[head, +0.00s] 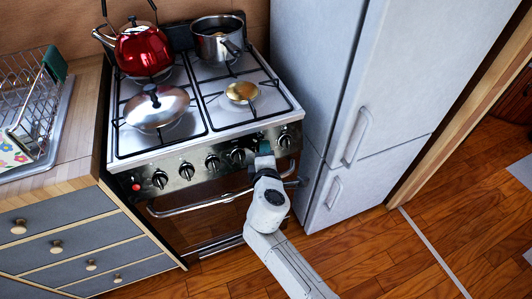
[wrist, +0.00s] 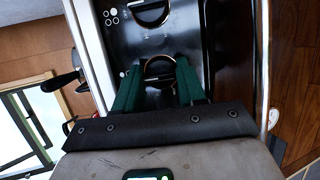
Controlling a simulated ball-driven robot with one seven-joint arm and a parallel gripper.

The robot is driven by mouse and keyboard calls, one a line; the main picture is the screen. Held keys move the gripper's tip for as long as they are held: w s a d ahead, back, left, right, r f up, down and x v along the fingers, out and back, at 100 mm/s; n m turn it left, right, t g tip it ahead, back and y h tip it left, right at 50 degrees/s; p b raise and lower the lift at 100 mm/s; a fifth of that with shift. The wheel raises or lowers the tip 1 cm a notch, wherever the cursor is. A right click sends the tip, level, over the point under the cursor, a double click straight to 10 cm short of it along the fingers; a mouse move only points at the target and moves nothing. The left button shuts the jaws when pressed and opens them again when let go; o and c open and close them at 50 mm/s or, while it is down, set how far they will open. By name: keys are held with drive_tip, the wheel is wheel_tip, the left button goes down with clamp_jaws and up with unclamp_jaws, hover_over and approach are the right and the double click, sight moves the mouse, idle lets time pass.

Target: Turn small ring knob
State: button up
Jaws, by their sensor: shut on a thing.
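The stove's front panel (head: 205,167) carries a row of black and silver knobs. My gripper (head: 263,152) is at the right part of this row and covers one knob there. In the wrist view, my gripper's green fingers (wrist: 157,78) stand on both sides of a round knob (wrist: 158,64) with a bright rim, and are shut on it. Another knob (wrist: 150,14) shows beyond it, free. In the head view, a knob (head: 237,156) is just left of my gripper and one (head: 285,141) is to its right. I cannot tell which burner the held knob serves.
A red kettle (head: 144,49), a steel pot (head: 217,40) and a lidded pan (head: 156,107) stand on the stove. The oven handle (head: 205,203) runs below the knobs. A fridge (head: 352,90) is close on the right, drawers (head: 75,240) on the left.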

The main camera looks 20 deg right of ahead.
drive_tip(key=shift+d+f, duration=0.1)
idle(0.4)
drive_tip(key=o, duration=1.1)
drive_tip(key=shift+c, duration=0.2)
drive_tip(key=v, duration=1.1)
drive_tip(key=shift+p, duration=0.35)
